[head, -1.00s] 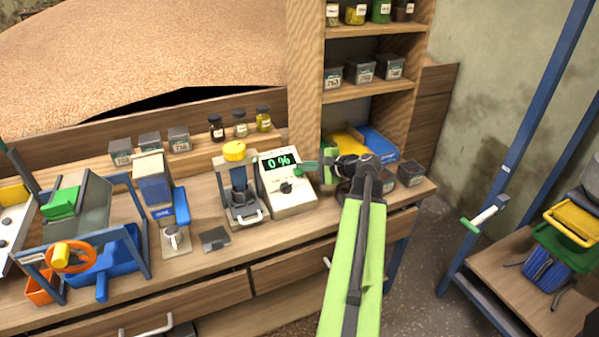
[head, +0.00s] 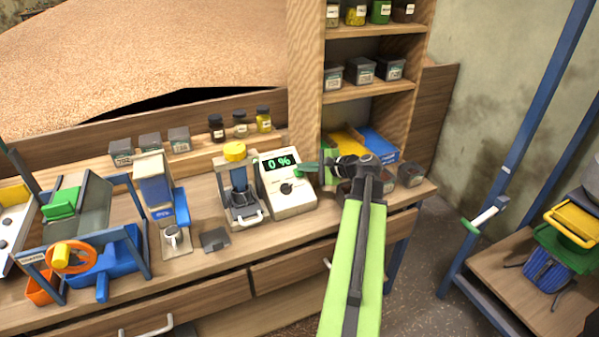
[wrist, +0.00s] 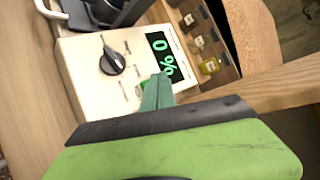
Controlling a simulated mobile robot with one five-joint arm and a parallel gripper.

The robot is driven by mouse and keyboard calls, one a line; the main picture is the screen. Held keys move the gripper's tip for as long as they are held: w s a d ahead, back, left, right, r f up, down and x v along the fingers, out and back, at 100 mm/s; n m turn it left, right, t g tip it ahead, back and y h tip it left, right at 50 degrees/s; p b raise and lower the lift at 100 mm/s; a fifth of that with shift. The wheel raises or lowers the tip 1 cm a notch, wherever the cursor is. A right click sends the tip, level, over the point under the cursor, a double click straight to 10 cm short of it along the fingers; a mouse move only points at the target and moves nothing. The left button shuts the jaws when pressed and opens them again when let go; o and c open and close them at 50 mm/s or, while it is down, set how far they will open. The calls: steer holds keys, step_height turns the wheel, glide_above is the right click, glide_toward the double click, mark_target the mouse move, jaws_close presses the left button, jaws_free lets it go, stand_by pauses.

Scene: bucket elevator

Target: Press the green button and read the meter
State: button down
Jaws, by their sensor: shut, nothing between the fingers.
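The meter (head: 290,206) is a cream box on the bench with a black dial knob (head: 286,188) and a dark display (head: 280,161) reading "0 %" in green digits. In the wrist view the meter (wrist: 80,58) appears turned on its side, with the same reading on its display (wrist: 165,57). My gripper (head: 302,168) is shut and empty, its green fingertips at the meter's right edge beside the display. In the wrist view the fingertips (wrist: 157,88) overlap the panel below the display. Contact cannot be told.
A device with a yellow knob (head: 235,151) stands just left of the meter. A blue box (head: 379,144) and small dark tubs (head: 411,174) lie to the right. Small jars (head: 240,124) line the ledge behind. Bare bench lies in front of the meter.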

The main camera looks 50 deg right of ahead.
steer(key=shift+f, duration=0.1)
stand_by(0.5)
steer(key=shift+w+d+f+b, duration=0.1)
steer(key=shift+w+f+b, duration=0.1)
steer(key=shift+f+b, duration=0.15)
steer(key=shift+w+f+b, duration=0.2)
steer(key=shift+f+b, duration=0.2)
steer(key=shift+b, duration=0.1)
stand_by(0.6)
steer(key=shift+s+r+p, duration=0.35)
steer(key=shift+r+p, duration=0.5)
steer(key=r+p, duration=0.1)
steer(key=s+r+p, duration=0.1)
steer(key=r+p, duration=0.1)
steer(key=s+a+r+p, duration=0.1)
steer(key=shift+r, duration=0.2)
stand_by(0.9)
